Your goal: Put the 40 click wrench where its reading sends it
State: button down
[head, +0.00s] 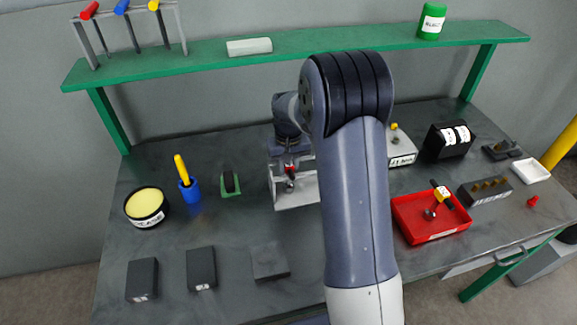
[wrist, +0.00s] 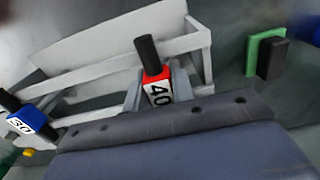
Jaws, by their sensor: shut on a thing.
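My gripper (wrist: 155,90) is shut on the 40 click wrench (wrist: 158,88), which has a red block, a white label reading 40 and a black grip. The red of the wrench shows in the head view (head: 291,169) in front of a grey metal stand (head: 297,201). The same pale stand with its rails lies behind the wrench in the wrist view (wrist: 95,50); I cannot tell whether wrench and stand touch. A blue-block wrench (wrist: 27,118), its number like 30 or 50, is at the left. My arm hides part of the bench and stand.
A red tray (head: 408,236) holds a yellow-and-black tool. A white box (head: 403,158), a black box (head: 435,150) and a block with brass pieces (head: 485,201) stand at right. A yellow-topped tub (head: 147,223) and blue cup (head: 190,190) stand left. Dark blocks (head: 142,282) lie in front.

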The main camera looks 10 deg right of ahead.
jog(key=shift+f, duration=0.1)
jog(key=c, duration=1.2)
grip_release()
notch_tip(320, 180, up, 12)
jog(key=b, duration=0.1)
